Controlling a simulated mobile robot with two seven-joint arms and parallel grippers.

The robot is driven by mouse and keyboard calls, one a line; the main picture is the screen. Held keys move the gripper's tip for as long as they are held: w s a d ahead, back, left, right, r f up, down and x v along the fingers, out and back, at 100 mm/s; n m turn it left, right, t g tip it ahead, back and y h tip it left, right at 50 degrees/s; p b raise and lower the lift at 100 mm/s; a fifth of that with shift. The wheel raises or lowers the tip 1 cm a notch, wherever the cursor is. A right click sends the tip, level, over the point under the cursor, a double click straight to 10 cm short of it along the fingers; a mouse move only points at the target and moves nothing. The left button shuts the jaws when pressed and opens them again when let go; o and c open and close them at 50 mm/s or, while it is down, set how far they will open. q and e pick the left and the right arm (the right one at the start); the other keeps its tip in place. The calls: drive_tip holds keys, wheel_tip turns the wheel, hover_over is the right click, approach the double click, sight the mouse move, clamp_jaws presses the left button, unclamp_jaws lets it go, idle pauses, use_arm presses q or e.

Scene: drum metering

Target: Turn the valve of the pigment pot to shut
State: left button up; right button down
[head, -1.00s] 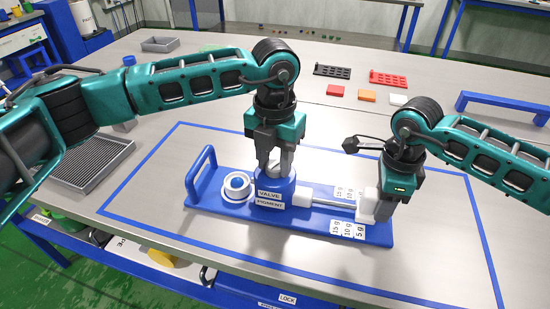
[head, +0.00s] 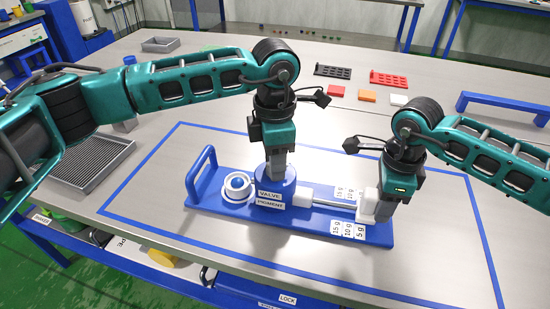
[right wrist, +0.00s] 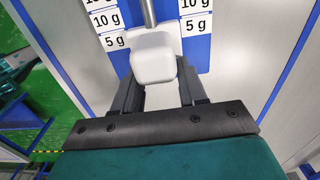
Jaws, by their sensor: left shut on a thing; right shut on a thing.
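The pigment pot (head: 290,187) is blue, with VALVE and PIGMENT labels on its front, and stands on a blue board (head: 290,222). My left gripper (head: 277,173) points straight down at the pot's top, shut on the valve knob, which its fingers hide. My right gripper (head: 368,205) is shut on the white block at the end of a metal rod running right from the pot. In the right wrist view this white block (right wrist: 154,58) sits between the two fingers. I cannot read the valve's position.
A white cup (head: 237,187) with a pale rounded top inside stands left of the pot, near the board's blue handle (head: 201,172). Gram labels (head: 347,230) line the rod. A grey grid tray (head: 93,163) lies at left. Bare table surrounds the board inside blue tape.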

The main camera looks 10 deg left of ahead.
use_arm(q)
drive_tip(key=shift+r+m, duration=0.1)
drive_tip(key=shift+m, duration=0.9)
drive_tip(key=o, duration=1.1)
drive_tip(key=shift+c, duration=0.2)
wheel_tip(320, 180, up, 12)
use_arm(e)
drive_tip(key=c, duration=0.5)
unclamp_jaws()
